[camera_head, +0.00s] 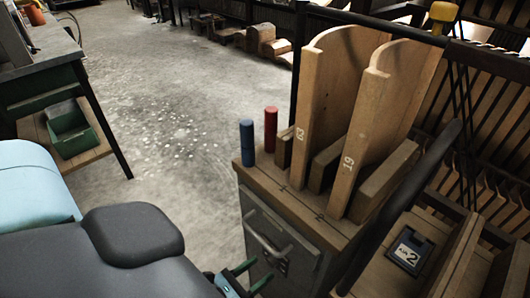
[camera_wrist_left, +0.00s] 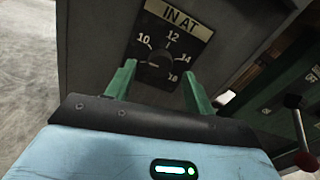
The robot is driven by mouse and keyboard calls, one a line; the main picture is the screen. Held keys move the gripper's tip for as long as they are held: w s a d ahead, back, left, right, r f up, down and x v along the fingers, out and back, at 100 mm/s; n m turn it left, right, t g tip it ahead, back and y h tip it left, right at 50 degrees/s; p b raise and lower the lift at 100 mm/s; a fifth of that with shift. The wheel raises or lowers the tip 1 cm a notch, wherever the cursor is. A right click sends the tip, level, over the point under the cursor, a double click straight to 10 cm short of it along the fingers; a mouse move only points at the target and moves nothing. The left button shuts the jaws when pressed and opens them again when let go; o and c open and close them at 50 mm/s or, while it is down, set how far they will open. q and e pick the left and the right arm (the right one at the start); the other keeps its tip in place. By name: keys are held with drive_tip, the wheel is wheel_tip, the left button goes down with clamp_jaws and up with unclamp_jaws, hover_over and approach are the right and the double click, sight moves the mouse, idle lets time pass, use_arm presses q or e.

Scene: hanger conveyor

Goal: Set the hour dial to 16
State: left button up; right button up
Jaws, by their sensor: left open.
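The hour dial (camera_wrist_left: 157,66) is a round black knob on a dark plate below an "IN AT" label (camera_wrist_left: 177,17) in the left wrist view. Numbers 10, 12 and 14 run around it, with a blurred last number at the lower right that looks like 16 or 18. A small pale mark shows low on the knob, but I cannot tell exactly where it points. My left gripper (camera_wrist_left: 158,79) is open, its green fingers on either side of the dial's lower part, with no clear contact. It also shows in the head view (camera_head: 262,271), low before the cabinet.
A grey cabinet (camera_head: 262,205) with a handle carries blue (camera_head: 247,143) and red (camera_head: 270,129) cylinders and wooden boards marked 63 and 19. A slatted rack stands right. A red-knobbed lever (camera_wrist_left: 293,102) is right of the gripper. Open floor lies left.

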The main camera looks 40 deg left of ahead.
sight(271, 261)
use_arm(q)
drive_tip(key=shift+w+d, duration=0.2)
drive_tip(key=shift+w, duration=1.25)
drive_tip(key=shift+c, duration=0.2)
drive_tip(key=c, duration=0.9)
